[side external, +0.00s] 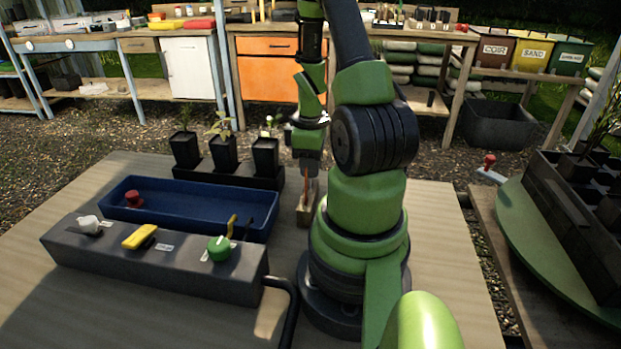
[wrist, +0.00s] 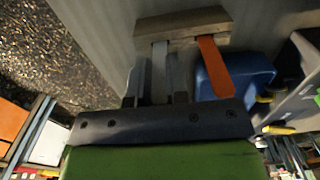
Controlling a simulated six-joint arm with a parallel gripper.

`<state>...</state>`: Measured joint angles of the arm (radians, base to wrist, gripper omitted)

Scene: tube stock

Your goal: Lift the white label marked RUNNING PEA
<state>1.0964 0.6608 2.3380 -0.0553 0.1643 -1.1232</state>
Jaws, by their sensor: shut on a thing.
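A small wooden block (wrist: 190,26) is near the top of the wrist view. It also shows on the table in the side view (side external: 304,215), just left of my arm's base. A pale label (wrist: 158,72) and an orange label (wrist: 214,68) extend from the block towards my wrist. No lettering is readable on either. My gripper (wrist: 157,80) is shut on the pale label, with a finger on each side of it. In the side view my gripper (side external: 307,172) points down just above the block; the pale label cannot be made out there.
A blue trough (side external: 190,208) lies left of the block, with a grey control box (side external: 150,262) in front of it. Several potted seedlings stand in a dark tray (side external: 228,176) behind. A planter on a green turntable (side external: 530,240) is at the right.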

